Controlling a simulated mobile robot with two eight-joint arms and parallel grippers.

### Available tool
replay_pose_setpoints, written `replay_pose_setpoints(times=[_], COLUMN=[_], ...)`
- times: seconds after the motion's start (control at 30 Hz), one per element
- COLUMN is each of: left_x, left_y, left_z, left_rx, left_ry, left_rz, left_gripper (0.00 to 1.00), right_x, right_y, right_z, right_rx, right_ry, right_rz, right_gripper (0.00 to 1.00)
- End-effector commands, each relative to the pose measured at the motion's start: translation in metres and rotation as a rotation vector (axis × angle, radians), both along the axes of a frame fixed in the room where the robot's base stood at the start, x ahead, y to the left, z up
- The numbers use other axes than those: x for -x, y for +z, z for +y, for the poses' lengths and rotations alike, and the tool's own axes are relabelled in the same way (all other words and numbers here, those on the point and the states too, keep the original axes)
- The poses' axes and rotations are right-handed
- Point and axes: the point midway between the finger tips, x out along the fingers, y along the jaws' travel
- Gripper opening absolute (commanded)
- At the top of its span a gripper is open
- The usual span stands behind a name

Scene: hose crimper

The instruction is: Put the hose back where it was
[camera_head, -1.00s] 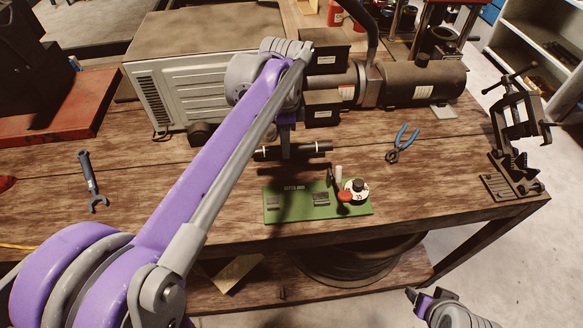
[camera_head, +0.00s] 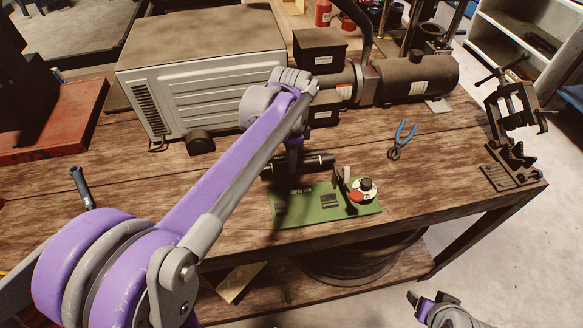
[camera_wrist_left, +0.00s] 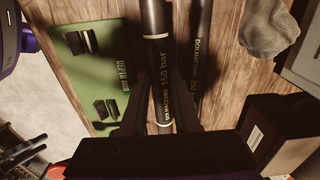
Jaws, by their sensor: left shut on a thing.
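My left gripper (camera_head: 296,158) is shut on a black hose (camera_head: 318,161) with pale end bands, held crosswise above the bench behind the green board (camera_head: 287,214). In the left wrist view the held hose (camera_wrist_left: 156,50) runs between the fingers (camera_wrist_left: 160,105) and carries yellow "150 bar" lettering. A second, similar dark hose (camera_wrist_left: 202,45) lies beside it in that view, apart from the fingers. The green board also shows there at left (camera_wrist_left: 85,75). The height of the held hose over the bench is hard to tell. My right gripper (camera_head: 420,301) is low at the right, off the bench; its jaw opening is unclear.
On the board's right end are a dial (camera_head: 366,187) and a red knob (camera_head: 356,196). Blue pliers (camera_head: 402,138) lie to the right. A grey metal box (camera_head: 205,80), a motor unit (camera_head: 415,80) and a black clamp stand (camera_head: 515,125) surround the bench's clear middle.

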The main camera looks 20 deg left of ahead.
Motion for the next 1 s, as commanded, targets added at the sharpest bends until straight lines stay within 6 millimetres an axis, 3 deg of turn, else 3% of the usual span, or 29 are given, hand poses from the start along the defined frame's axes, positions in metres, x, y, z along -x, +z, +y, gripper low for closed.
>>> replay_pose_setpoints(times=[0.23,0.63,0.67,0.8,1.0], left_x=[0.000,0.000,0.000,0.000,0.000], left_y=[-0.032,-0.038,-0.037,-0.037,-0.036], left_z=[0.000,0.000,0.000,0.000,0.000], left_rx=[0.000,0.000,0.000,0.000,0.000], left_ry=[0.000,0.000,0.000,0.000,0.000], left_rz=[0.000,0.000,0.000,0.000,0.000], left_gripper=[0.00,0.00,0.33,0.58,0.59], right_x=[0.001,0.002,0.002,0.002,0.002], right_y=[-0.002,-0.006,-0.005,-0.005,-0.005], right_z=[0.000,0.000,0.000,0.000,0.000], right_rx=[0.000,0.000,0.000,0.000,0.000], right_ry=[0.000,0.000,0.000,0.000,0.000], right_rz=[0.002,0.004,0.003,0.003,0.003], right_gripper=[0.64,0.64,0.64,0.64,0.64])
